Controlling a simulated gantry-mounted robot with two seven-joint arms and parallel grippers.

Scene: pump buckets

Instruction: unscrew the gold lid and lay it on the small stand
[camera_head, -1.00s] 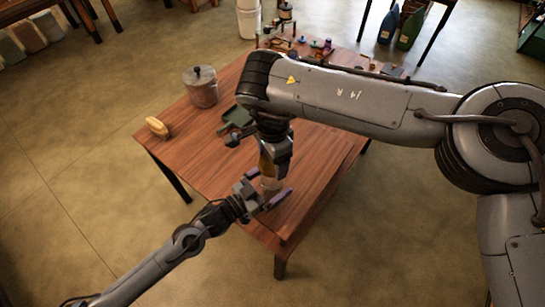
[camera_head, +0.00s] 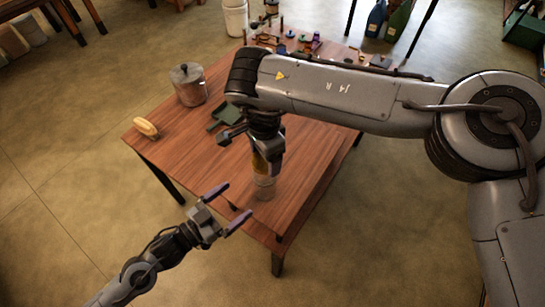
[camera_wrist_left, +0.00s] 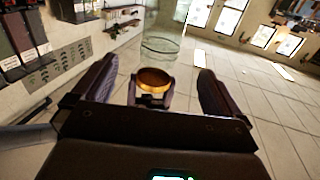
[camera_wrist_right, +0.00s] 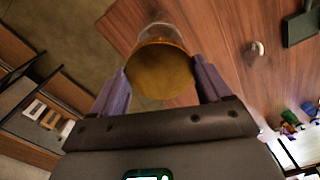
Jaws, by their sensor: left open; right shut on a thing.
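My right gripper (camera_head: 266,158) points down over the near part of the table and is shut on the gold lid (camera_wrist_right: 162,72). The clear glass jar (camera_head: 265,187) shows just below it in the head view. In the left wrist view the gold lid (camera_wrist_left: 153,80) and the glass jar (camera_wrist_left: 160,45) appear close together; I cannot tell whether they are joined. My left gripper (camera_head: 228,205) is open and empty, off the table's near left edge, with its fingers apart and facing the jar. I cannot pick out the small stand.
The wooden table (camera_head: 190,140) has a lidded pot (camera_head: 188,85), a yellow object (camera_head: 146,127) and a green tray-like object (camera_head: 224,115) on its left side. Several small items stand at the back. The near right tabletop is bare.

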